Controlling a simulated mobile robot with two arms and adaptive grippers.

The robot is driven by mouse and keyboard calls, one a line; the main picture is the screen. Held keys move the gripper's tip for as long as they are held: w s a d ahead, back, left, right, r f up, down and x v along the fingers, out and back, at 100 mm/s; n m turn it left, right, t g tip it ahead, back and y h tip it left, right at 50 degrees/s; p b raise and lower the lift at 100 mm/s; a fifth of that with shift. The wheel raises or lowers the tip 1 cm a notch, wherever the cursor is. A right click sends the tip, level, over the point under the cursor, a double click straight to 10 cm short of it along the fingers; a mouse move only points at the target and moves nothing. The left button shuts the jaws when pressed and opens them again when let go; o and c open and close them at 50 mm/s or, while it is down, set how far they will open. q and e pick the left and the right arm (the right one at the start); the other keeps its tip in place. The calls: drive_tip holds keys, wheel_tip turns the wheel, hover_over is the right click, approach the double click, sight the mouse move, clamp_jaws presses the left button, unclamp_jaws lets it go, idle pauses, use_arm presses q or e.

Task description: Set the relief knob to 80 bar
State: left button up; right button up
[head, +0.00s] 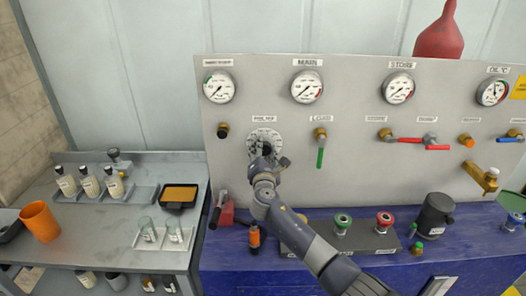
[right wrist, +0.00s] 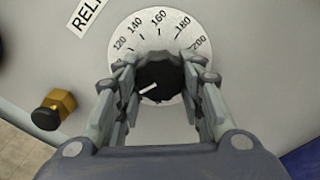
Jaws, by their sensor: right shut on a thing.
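The black relief knob (right wrist: 165,78) sits in the middle of a round white dial (right wrist: 160,25), which also shows on the grey panel in the head view (head: 265,133). My right gripper (right wrist: 160,88) has one finger on each side of the knob and is shut on it. The numbers 120 to 200 show above the knob. The white pointer mark on the knob points left and slightly down, below the 120 side. The numbers there are hidden behind the left finger. My left gripper is not in view.
A brass fitting with a dark cap (right wrist: 53,110) sticks out left of the dial. A green-handled valve (head: 320,147) is right of the dial. Gauges (head: 307,87) line the panel above. The blue bench (head: 230,258) below holds a red vise (head: 224,213) and several fittings.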

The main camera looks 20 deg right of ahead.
drive_tip(key=o, duration=1.1)
drive_tip(key=shift+w+d+r, duration=0.15)
drive_tip(key=shift+d+r, duration=0.15)
drive_tip(key=shift+r, duration=0.1)
drive_tip(key=shift+f, duration=0.3)
drive_tip(key=shift+a, duration=0.1)
drive_tip(key=shift+s+a, duration=0.2)
drive_tip(key=shift+s, duration=0.25)
drive_tip(key=v, duration=1.1)
drive_tip(key=shift+d+r, duration=0.1)
